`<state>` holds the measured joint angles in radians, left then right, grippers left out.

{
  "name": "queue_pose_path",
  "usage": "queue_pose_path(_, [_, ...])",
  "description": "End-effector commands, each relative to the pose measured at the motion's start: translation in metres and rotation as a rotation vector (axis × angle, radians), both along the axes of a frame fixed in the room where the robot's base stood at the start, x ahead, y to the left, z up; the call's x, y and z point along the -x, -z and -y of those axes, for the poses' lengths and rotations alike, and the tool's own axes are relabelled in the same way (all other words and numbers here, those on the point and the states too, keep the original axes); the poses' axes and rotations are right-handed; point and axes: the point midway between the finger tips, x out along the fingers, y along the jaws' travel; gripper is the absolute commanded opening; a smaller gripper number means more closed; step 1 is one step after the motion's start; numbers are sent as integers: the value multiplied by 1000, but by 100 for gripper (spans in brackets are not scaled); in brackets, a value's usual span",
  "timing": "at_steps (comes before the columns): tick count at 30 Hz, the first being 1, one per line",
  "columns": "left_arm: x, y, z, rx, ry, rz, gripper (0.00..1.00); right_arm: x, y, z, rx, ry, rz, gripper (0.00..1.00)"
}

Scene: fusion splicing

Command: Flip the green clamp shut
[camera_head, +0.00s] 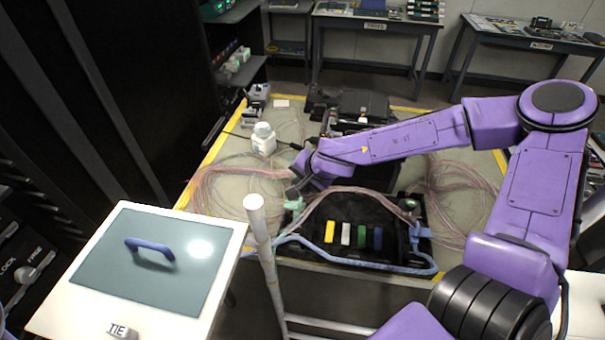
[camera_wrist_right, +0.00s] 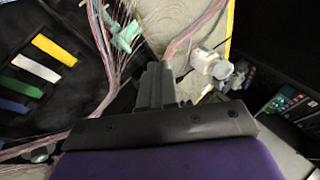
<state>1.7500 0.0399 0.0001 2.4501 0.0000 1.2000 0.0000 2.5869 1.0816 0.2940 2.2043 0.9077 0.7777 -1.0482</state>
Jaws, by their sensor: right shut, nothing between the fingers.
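A pale green clamp (camera_head: 294,204) sits at the left edge of the black splice tray (camera_head: 385,212), just below my right gripper (camera_head: 293,190). The clamp also shows at the top of the right wrist view (camera_wrist_right: 125,36), with pinkish fibres running beside it. Its exact open or shut state is too small to tell. A second greenish clamp (camera_head: 410,204) is at the tray's right side. My right gripper (camera_wrist_right: 157,85) is shut and empty, with its tips close to the first clamp; contact cannot be told. My left gripper is not in view.
Yellow (camera_head: 329,231), white, green and blue strips lie in the tray. A white bottle (camera_head: 263,140) stands behind to the left. Loose pink fibre bundles (camera_head: 220,185) spread on both sides. A white pole (camera_head: 265,255) rises in front, beside a lidded white box (camera_head: 75,300).

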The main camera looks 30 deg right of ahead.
Motion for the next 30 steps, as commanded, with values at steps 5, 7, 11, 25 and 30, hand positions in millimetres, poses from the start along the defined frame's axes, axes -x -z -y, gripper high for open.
queue_pose_path(5, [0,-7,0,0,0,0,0,13,-20,2,-1,1,1,0])
queue_pose_path(7, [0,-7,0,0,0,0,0,15,-22,2,-1,1,0,0])
queue_pose_path(11, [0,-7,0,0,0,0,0,17,-23,2,1,0,-2,0])
queue_pose_path(25, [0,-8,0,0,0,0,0,20,-17,2,7,6,-19,0])
queue_pose_path(30, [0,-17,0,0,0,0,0,76,42,3,102,79,-246,0])
